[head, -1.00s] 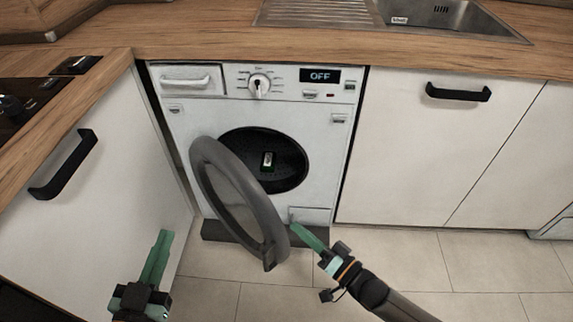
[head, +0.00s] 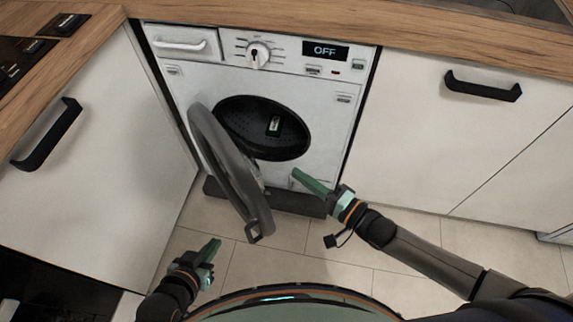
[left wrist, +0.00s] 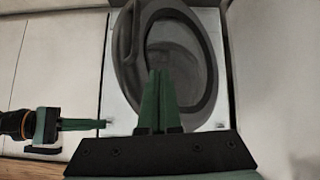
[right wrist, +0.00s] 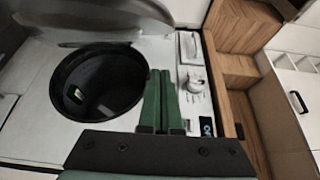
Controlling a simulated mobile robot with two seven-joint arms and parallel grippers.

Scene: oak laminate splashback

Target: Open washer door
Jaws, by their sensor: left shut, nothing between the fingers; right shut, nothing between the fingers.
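The white washer (head: 185,72) stands under the counter, with its display reading OFF. Its round grey door (head: 208,140) is swung wide open to the left, showing the dark drum (head: 240,128) with a small dark green and white item (head: 274,126) in it. The door also shows in the left wrist view (left wrist: 125,60). My right gripper (head: 298,176) is shut and empty in front of the washer's lower right, right of the door and apart from it. My left gripper (head: 214,246) is shut and empty, low and left of the door's bottom edge.
A white cabinet with a black handle (head: 484,86) is right of the washer. Another cabinet with a black handle (head: 48,134) stands at the left, close to the open door. The wooden counter (head: 400,42) runs above. Tiled floor (head: 300,235) is clear in front.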

